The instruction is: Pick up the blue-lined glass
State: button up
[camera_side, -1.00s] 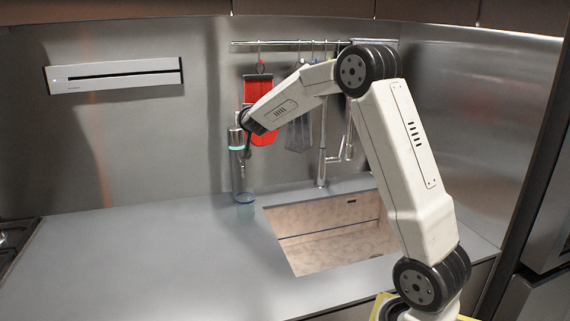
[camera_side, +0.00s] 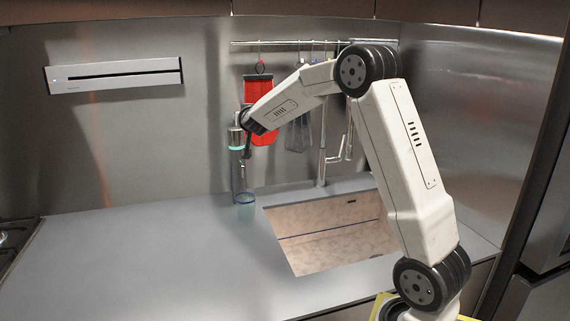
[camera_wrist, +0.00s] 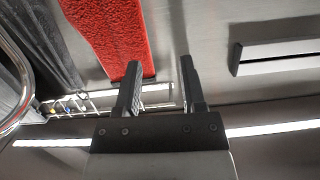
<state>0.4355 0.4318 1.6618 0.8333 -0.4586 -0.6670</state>
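The glass (camera_side: 245,207), small, clear and blue-tinted, stands upright on the grey counter, left of the sink's back corner. My gripper (camera_side: 240,188) hangs downward just above it in the side view. The fingertips are thin and dim there, so I cannot tell whether they touch the rim. In the wrist view my gripper (camera_wrist: 158,72) has its two dark fingers spread apart with nothing between them. The glass does not show in the wrist view.
The sink (camera_side: 335,240) lies right of the glass. A red cloth (camera_side: 262,112) and utensils hang from a wall rail (camera_side: 290,42) behind my wrist. The counter (camera_side: 130,260) is clear at left.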

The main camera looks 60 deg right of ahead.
jog(key=o, duration=0.5)
jog(key=shift+o, duration=0.2)
